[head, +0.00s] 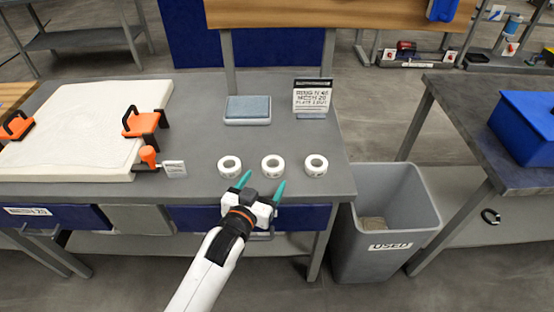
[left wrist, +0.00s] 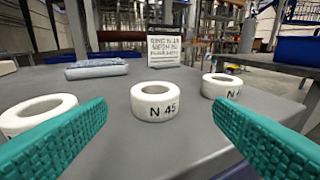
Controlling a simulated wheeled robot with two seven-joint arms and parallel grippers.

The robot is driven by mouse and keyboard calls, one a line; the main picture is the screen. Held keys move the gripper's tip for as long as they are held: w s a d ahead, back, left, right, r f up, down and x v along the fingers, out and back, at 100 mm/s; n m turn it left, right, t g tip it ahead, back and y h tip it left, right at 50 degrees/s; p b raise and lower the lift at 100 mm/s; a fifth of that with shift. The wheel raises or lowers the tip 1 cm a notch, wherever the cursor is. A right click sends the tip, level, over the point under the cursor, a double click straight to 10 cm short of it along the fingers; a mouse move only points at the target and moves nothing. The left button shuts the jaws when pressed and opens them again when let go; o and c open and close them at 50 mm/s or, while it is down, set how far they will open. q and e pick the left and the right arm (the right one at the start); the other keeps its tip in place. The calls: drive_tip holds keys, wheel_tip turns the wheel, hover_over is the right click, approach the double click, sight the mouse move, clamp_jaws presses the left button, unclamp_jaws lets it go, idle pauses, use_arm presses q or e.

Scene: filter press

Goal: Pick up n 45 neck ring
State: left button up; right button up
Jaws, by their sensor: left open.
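Three white neck rings stand in a row near the front edge of the grey table. The middle ring (head: 273,176) reads "N 45" in the left wrist view (left wrist: 154,112). The right ring (head: 316,174) shows a partly readable "N 4" label in the left wrist view (left wrist: 221,91). The left ring (head: 230,175) is partly hidden by a finger in the left wrist view (left wrist: 40,112). My left gripper (head: 262,183) is open and empty at the table's front edge, its teal fingers pointing toward the rings. The middle ring shows between the fingers, beyond them. My right gripper is out of view.
A sign (head: 312,96) and a grey-blue pad (head: 248,109) stand behind the rings on the table (head: 200,110). A white filter plate (head: 75,130) with orange-and-black handles lies at left. A grey bin (head: 375,250) labelled "USED" stands right of the table.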

sight(275, 161)
use_arm(q)
drive_tip(key=x, duration=0.4)
drive_tip(key=shift+w+d, duration=0.1)
drive_tip(key=shift+w, duration=0.3)
drive_tip(key=shift+w+f, duration=0.1)
drive_tip(key=shift+w, duration=0.1)
drive_tip(key=x, duration=0.4)
drive_tip(key=shift+w+f, duration=0.2)
drive_tip(key=shift+w, duration=0.05)
drive_tip(key=shift+w+f, duration=0.1)
drive_tip(key=shift+w, duration=0.2)
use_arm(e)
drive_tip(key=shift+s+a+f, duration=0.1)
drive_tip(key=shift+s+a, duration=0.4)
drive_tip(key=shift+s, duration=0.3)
use_arm(q)
drive_tip(key=c, duration=1.1)
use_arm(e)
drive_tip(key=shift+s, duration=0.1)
